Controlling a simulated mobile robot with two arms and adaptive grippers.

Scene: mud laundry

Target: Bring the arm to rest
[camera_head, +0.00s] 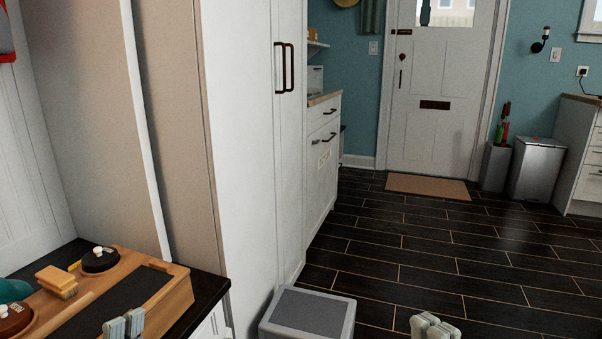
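My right gripper (435,325) shows at the bottom edge, right of the middle, over the dark floor. Its two pale fingertips are close together, with nothing visible between them. My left gripper (124,326) shows at the bottom left, in front of the wooden tray on the counter. Its two fingertips are also close together, with nothing visible between them. Only the tips of both grippers show; the rest of both arms is below the picture.
A wooden tray (177,300) with a brush (56,281) and round tins (100,260) sits on the dark counter (212,288) at left. A grey-topped box (308,311) stands between the grippers. Tall white cabinets (245,150) rise behind. The floor (420,262) towards the door is clear.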

